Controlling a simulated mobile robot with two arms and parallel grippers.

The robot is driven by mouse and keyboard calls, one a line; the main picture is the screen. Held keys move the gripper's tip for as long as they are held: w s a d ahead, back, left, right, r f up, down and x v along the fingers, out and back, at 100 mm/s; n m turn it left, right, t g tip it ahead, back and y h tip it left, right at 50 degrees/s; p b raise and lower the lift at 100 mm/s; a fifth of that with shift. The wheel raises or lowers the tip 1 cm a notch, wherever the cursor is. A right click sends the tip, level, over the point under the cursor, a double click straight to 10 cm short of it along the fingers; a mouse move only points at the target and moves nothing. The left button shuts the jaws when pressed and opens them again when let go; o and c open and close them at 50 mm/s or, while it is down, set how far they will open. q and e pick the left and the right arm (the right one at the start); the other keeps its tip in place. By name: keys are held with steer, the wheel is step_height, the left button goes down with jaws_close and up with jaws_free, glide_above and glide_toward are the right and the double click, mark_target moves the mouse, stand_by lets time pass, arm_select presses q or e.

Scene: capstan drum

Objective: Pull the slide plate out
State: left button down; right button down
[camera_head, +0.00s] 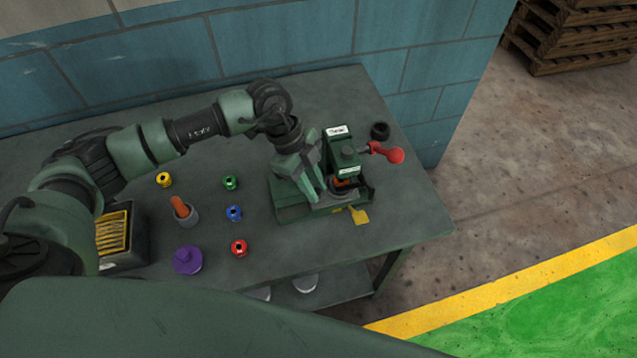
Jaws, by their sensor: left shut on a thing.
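A green fixture (347,160) with labelled blocks stands on the bench, right of its middle. A red ball-ended handle (393,153) sticks out to its right. A flat green plate (292,212) shows low at the fixture's left and front; I take it for the slide plate, though where it ends and the base begins is unclear. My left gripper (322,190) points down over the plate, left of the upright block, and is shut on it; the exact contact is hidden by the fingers. A yellow tag (358,215) lies at the fixture's front right. My right gripper is not in view.
Yellow (164,180), green (230,183), blue (234,213) and red (239,248) small parts stand left of the fixture, with a cup (185,215) and a purple knob (187,260). A black ring (380,131) lies behind the handle. A blue wall (300,35) bounds the back.

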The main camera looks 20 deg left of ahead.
arm_select(q)
steer(key=s+a, duration=0.1)
steer(key=a, duration=0.1)
steer(key=s+a, duration=0.2)
steer(key=s+a+p, duration=0.1)
steer(key=a, duration=0.2)
steer(key=shift+s+a, duration=0.1)
steer(key=shift+s, duration=0.3)
steer(key=shift+w, duration=0.15)
steer(key=c, duration=1.3)
jaws_free()
steer(key=shift+o, duration=0.2)
steer(key=shift+s, duration=0.2)
steer(key=shift+r, duration=0.1)
steer(key=b+v, duration=0.2)
steer(key=v, duration=0.5)
steer(key=shift+a+r, duration=0.2)
steer(key=shift+r, duration=0.1)
